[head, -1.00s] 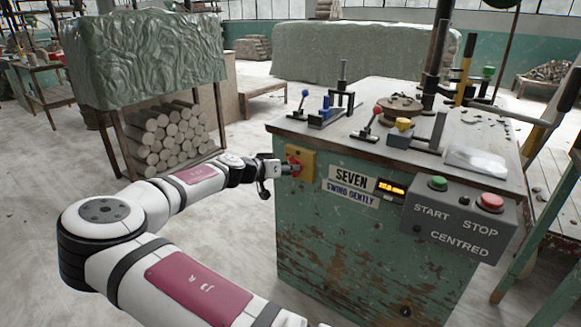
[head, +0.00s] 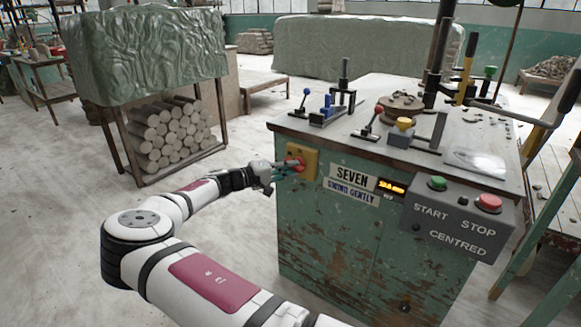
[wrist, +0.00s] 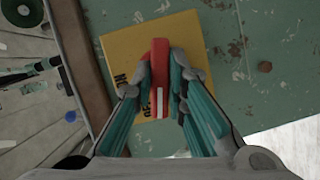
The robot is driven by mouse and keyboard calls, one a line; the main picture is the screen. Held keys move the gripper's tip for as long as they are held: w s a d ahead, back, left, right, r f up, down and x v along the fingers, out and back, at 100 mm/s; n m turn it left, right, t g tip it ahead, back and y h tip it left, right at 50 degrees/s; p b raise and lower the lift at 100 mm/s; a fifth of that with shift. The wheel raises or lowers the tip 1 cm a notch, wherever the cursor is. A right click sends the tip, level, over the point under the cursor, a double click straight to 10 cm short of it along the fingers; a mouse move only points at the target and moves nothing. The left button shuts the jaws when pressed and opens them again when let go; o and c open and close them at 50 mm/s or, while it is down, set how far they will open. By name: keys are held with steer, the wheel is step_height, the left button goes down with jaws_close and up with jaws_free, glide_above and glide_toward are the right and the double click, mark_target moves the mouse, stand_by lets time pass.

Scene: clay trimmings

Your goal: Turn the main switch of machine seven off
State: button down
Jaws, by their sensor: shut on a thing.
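Machine seven (head: 345,235) is a worn green cabinet labelled SEVEN. Its main switch is a red handle (wrist: 160,78) on a yellow plate (wrist: 120,46), high on the cabinet's left side in the head view, where the plate (head: 310,158) also shows. My gripper (wrist: 163,72) is shut on the red handle, one teal-padded finger on each side. In the head view my gripper (head: 283,167) reaches the plate from the left. The handle lies nearly upright in the wrist view, with a white line at its lower end. Fingers partly hide the plate's lettering, so I cannot read the switch position.
A grey box (head: 458,222) with green START and red STOP buttons juts from the cabinet's right front. An amber display (head: 391,188) is lit. Levers and fittings stand on the top. A rack of clay rolls (head: 172,135) stands left behind my arm; the floor between is clear.

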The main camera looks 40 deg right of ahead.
steer(key=shift+f+n+h, duration=0.15)
steer(key=shift+n+h, duration=0.35)
steer(key=shift+n, duration=1)
steer(key=c, duration=1.6)
jaws_free()
steer(key=shift+a, duration=0.1)
steer(key=a, duration=1.2)
steer(key=shift+w, duration=0.3)
